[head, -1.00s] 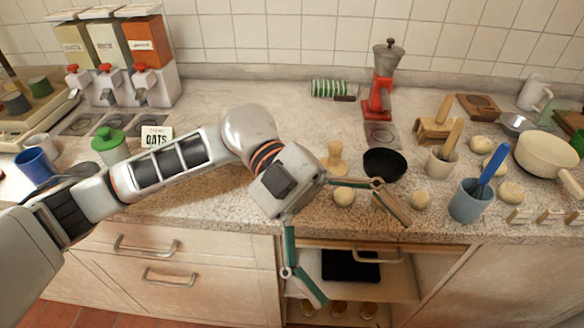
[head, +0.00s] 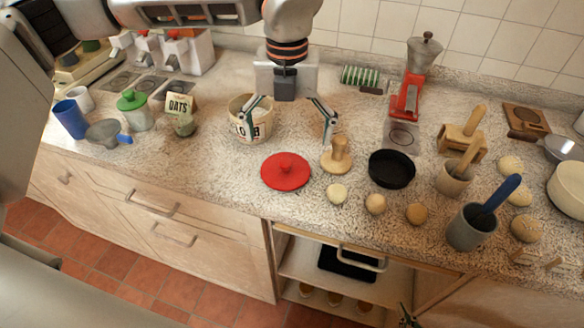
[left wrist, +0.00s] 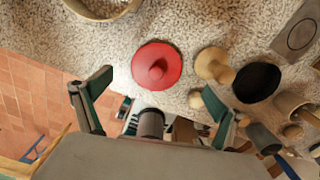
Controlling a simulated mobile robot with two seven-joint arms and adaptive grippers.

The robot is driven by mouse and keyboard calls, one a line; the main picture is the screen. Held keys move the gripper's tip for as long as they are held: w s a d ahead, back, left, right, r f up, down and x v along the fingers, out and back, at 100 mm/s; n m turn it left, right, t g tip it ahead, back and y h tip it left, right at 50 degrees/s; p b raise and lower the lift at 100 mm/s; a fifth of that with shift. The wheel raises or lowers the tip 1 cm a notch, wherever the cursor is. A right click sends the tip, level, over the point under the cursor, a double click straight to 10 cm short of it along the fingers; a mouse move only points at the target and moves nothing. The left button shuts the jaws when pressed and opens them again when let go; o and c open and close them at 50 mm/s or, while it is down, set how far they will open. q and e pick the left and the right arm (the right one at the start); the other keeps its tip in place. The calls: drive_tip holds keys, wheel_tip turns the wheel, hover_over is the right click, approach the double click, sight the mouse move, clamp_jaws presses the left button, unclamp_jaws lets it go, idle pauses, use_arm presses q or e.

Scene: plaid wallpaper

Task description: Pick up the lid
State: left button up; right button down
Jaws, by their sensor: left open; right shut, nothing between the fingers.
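The red round lid (head: 272,176) with a small knob lies flat on the counter near its front edge, in the middle of the head view. It also shows in the left wrist view (left wrist: 145,58), between and beyond the fingers. My left gripper (head: 287,136) is open and empty, its fingers pointing down above the counter, behind the lid in the head view and apart from it. An open cream pot (head: 238,103) with dark lettering stands behind the lid, partly covered by the left finger. My right gripper (head: 408,317) shows only a little at the bottom edge, shut and empty.
A wooden press-like tool (head: 337,158) and a black bowl (head: 391,169) stand right of the lid. Several dough balls (head: 337,194) lie along the front edge. A green-lidded jar (head: 135,112) and an oats sign (head: 180,104) stand left. Bare counter lies left of the lid.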

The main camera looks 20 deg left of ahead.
sight(285, 161)
use_arm(q)
drive_tip(key=f, duration=0.4)
drive_tip(key=s+f, duration=0.1)
drive_tip(key=f, duration=0.1)
drive_tip(key=shift+a+f, duration=0.25)
drive_tip(key=shift+f, duration=0.3)
drive_tip(key=c, duration=1)
